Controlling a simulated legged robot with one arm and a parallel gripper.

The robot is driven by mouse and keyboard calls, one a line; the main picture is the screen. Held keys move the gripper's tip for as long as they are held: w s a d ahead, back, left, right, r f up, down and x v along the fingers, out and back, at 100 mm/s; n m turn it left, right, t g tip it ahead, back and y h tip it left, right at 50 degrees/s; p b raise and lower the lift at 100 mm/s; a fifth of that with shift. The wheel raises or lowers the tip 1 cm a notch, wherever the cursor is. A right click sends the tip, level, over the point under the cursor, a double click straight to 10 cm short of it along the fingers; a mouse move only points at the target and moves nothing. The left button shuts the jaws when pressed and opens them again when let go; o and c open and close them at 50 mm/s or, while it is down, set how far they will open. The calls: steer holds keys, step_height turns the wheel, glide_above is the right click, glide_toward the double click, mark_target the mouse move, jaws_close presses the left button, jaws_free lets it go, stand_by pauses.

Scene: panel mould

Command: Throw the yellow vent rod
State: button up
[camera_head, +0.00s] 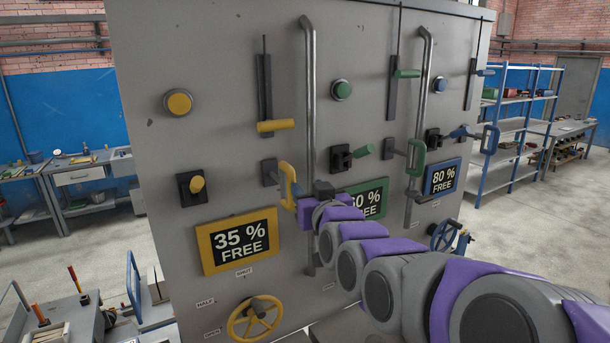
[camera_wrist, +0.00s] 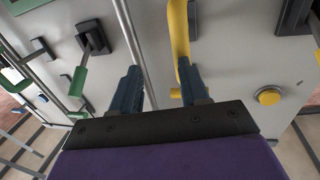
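The panel carries several yellow controls, and no readable label names the vent rod. A yellow bar handle (camera_head: 288,182) on a dark bracket stands out from the panel, directly left of my gripper (camera_head: 314,194). Above it a yellow horizontal grip (camera_head: 276,126) sits at the low end of a dark vertical slot. A short yellow knob lever (camera_head: 197,184) is further left. In the wrist view my gripper (camera_wrist: 158,78) is open, with two blue fingers apart. The yellow bar handle (camera_wrist: 178,30) passes close by the right finger, which partly hides it; contact cannot be told.
A yellow "35 % FREE" sign (camera_head: 239,242) and a yellow handwheel (camera_head: 255,318) are lower left. A vertical grey pipe (camera_head: 309,90) runs just behind my gripper. Green handle (camera_head: 416,157) and blue handle (camera_head: 490,139) are to the right. My arm covers part of the green sign (camera_head: 374,197).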

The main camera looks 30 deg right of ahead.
mark_target(292, 209)
steer(key=shift+w+a+p, duration=0.3)
steer(key=shift+w+p, duration=0.1)
steer(key=shift+w, duration=0.55)
steer(key=shift+w+a+p, duration=0.25)
steer(key=shift+w+p, duration=0.15)
steer(key=shift+w, duration=0.5)
steer(key=shift+o, duration=0.6)
steer(key=shift+a+r, duration=0.1)
steer(key=shift+a, duration=0.65)
steer(key=c, duration=0.6)
steer(key=shift+d, duration=0.1)
jaws_close()
